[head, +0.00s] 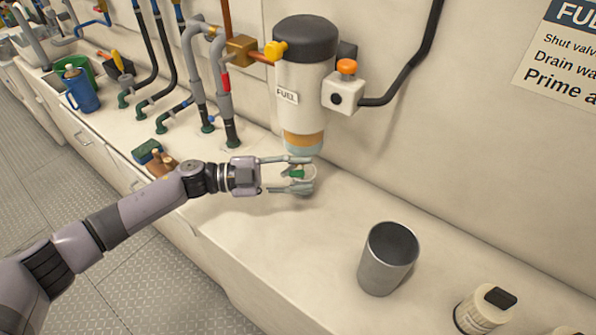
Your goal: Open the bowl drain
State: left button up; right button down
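The fuel filter (305,85) hangs on the wall, with a dark grey cap, a cream body labelled "FUEL" and a see-through bowl (303,143) at its bottom with amber liquid over a bluish layer. Just below the bowl is a small green part (297,174), which looks like the bowl drain. My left gripper (305,175) reaches in from the left under the bowl. Its two fingers are apart, one above and one below the green part in the picture. I cannot tell whether they touch it. My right gripper is not in view.
A metal cup (388,259) stands on the counter right of the filter, and a white canister with a black top (484,309) stands farther right. Hoses and pipes (195,75), a blue jug (80,90) and a sponge (147,152) are left. The counter between gripper and cup is clear.

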pick_arm(q)
jog(key=shift+c, duration=0.5)
grip_shut()
jog(key=shift+w+a+n+h+b, duration=0.15)
jog(key=shift+n+h+b, duration=0.45)
jog(key=shift+b, duration=0.45)
jog(key=shift+a+r+n+t+h, duration=0.15)
jog(key=shift+r+n+t+h, duration=0.2)
jog(key=shift+h, duration=0.15)
jog(key=shift+r, duration=0.1)
jog(key=shift+o, duration=0.5)
grip_release()
